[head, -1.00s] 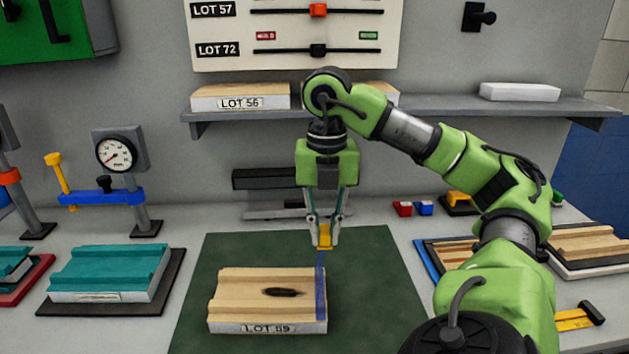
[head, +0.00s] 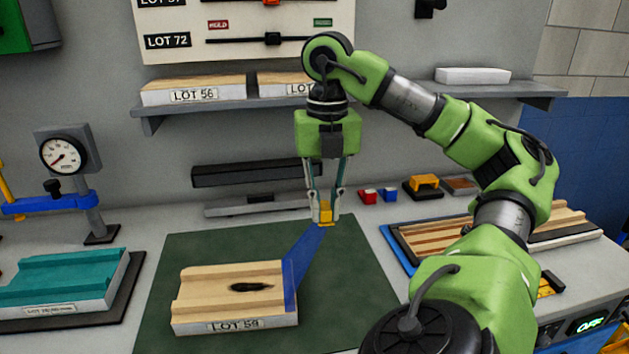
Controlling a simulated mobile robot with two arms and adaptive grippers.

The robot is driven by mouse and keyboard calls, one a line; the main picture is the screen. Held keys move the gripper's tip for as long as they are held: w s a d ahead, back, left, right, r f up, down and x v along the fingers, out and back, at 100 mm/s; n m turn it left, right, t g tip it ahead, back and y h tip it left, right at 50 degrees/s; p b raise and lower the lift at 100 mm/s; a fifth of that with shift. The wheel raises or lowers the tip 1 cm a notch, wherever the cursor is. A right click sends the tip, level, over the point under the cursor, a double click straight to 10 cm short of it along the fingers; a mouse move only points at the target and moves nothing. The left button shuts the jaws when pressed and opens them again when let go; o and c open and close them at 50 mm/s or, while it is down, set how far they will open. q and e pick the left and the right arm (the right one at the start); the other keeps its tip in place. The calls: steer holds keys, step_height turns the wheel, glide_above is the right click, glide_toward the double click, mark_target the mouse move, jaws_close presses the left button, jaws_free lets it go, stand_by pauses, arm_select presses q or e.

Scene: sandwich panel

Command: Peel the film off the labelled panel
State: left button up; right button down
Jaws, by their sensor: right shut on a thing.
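The labelled panel (head: 225,283) is a wood-topped block with a white front edge that appears to read LOT 59. It lies on a dark green mat (head: 200,250) and has a dark oblong mark on top. A translucent blue film (head: 306,260) runs from the panel's right end, slanting up and to the right to my right gripper (head: 326,214). My right gripper is shut on the film's yellow tab (head: 326,209), above and right of the panel. The panel stays flat on the mat. My left gripper is out of view.
A teal panel (head: 62,280) lies on a dark tray at left, near a dial gauge (head: 63,155). A blue-edged tray (head: 397,248) with wooden strips is at right. A shelf (head: 350,100) holds LOT 56 (head: 194,90). The mat around the panel is clear.

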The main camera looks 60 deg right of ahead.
steer(key=s+d, duration=0.1)
steer(key=s+d+r+b, duration=0.1)
steer(key=shift+s, duration=0.4)
steer(key=shift+d, duration=0.1)
steer(key=s+d+r, duration=0.5)
steer(key=s, duration=0.2)
steer(key=shift+s+d, duration=0.3)
steer(key=shift+d, duration=0.05)
stand_by(0.9)
stand_by(0.8)
